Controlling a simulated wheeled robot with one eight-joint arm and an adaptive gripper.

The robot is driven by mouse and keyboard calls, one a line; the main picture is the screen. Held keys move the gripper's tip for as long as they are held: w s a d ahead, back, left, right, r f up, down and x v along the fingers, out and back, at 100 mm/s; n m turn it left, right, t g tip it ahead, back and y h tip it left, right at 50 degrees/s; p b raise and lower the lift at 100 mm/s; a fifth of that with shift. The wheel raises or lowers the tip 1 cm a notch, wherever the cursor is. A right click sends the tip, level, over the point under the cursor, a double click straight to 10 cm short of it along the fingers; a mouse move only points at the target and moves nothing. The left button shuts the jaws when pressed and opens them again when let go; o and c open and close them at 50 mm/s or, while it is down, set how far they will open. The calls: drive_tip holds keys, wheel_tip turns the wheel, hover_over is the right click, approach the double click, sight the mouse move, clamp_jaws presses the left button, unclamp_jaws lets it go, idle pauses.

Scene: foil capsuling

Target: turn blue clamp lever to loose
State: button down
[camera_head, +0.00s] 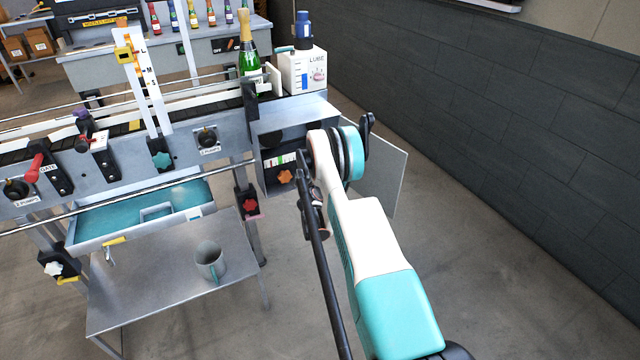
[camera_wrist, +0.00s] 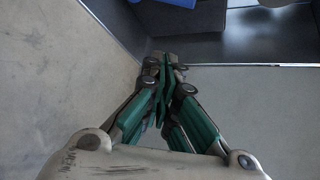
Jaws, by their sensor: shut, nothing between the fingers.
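My gripper (camera_wrist: 166,62) is shut and empty in the wrist view, its teal fingers together at the tips. In the head view its dark parts (camera_head: 314,215) show only partly beside my arm, low near the right end of the machine. No lever that I can clearly make out as the blue clamp lever shows in the head view. A blue part (camera_wrist: 204,12) is cut off at the top edge of the wrist view, beyond the fingertips and apart from them. I cannot tell whether it belongs to the clamp. A teal knob (camera_head: 161,159) sits at the foot of the white scale post.
The conveyor machine (camera_head: 225,160) carries a green bottle (camera_head: 249,65) and a lube box (camera_head: 303,72). A red lever (camera_head: 33,168), red knob (camera_head: 250,206) and orange knob (camera_head: 284,177) stick out. A mug (camera_head: 210,262) stands on the low table (camera_head: 150,300). Floor is free at right.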

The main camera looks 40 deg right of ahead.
drive_tip(key=w+b, duration=0.1)
drive_tip(key=w, duration=0.2)
drive_tip(key=w+d+b, duration=0.1)
drive_tip(key=w, duration=0.1)
drive_tip(key=shift+w+d, duration=0.15)
drive_tip(key=shift+w, duration=0.25)
